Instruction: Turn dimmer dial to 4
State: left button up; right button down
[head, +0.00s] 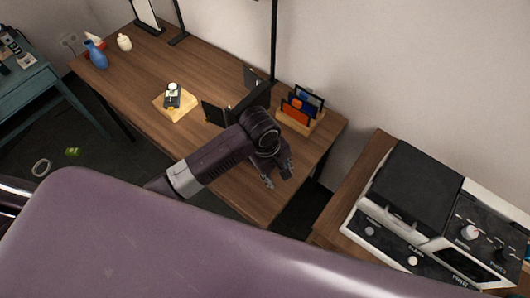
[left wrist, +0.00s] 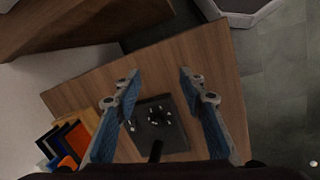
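In the left wrist view a dark square panel (left wrist: 177,137) lies on the wooden table top. It has small pale marks around a dark centre, probably the dimmer dial (left wrist: 154,116); the marks are too small to read, so its setting cannot be told. A dark stubby piece (left wrist: 156,151) shows at the panel's lower edge. My left gripper (head: 277,175) hangs over the table's right end in the head view. In the left wrist view its two fingers (left wrist: 159,74) are spread apart with nothing between the tips, on either side of the panel. In the head view I cannot make out the panel. My right gripper is not in view.
A wooden organizer (head: 298,121) with colourful cards stands near the table's back edge. A dark upright frame (head: 214,113) and a wooden block (head: 163,106) with a small item are left of it. A white-and-black appliance (head: 415,190) with knobs stands right, across a gap. The table's front left is clear.

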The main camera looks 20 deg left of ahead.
pick_arm(q)
jog(key=w+a+n, duration=0.2)
jog(key=w+n, duration=0.1)
jog(key=w+a+r+n+y, duration=0.1)
jog(key=w+a+n, duration=0.1)
jog(key=w+n, duration=0.1)
jog(key=w+a+n+g+y, duration=0.1)
jog(key=w+a+n, duration=0.2)
jog(key=shift+a+r, duration=0.1)
jog(key=shift+r, duration=0.1)
jog(key=shift+f+p, duration=0.35)
jog(key=shift+f, duration=3.5)
jog(key=shift+c, duration=0.5)
grip_shut()
